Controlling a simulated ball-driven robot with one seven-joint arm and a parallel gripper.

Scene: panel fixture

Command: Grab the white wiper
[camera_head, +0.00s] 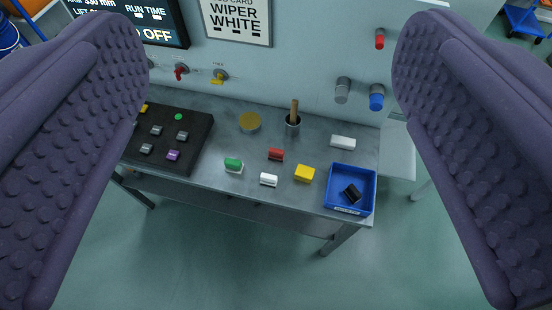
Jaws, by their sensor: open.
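My gripper (268,45) is open and empty. Its two purple, studded fingers stand wide apart at the left and right sides of the view, with the table beyond and between them. A small white block (268,179), which looks like the white wiper, lies near the front edge of the grey table (222,150). It is apart from both fingers. A second, plain white block (343,142) lies farther back at the right; I cannot tell for certain which is the wiper. A card (237,18) on the back panel reads "WIPER WHITE".
Around the front white block are a green-and-white block (233,165), a red block (275,154) and a yellow block (304,173). A blue tray (336,171) holds a black piece. A dark pad (188,119) lies left.

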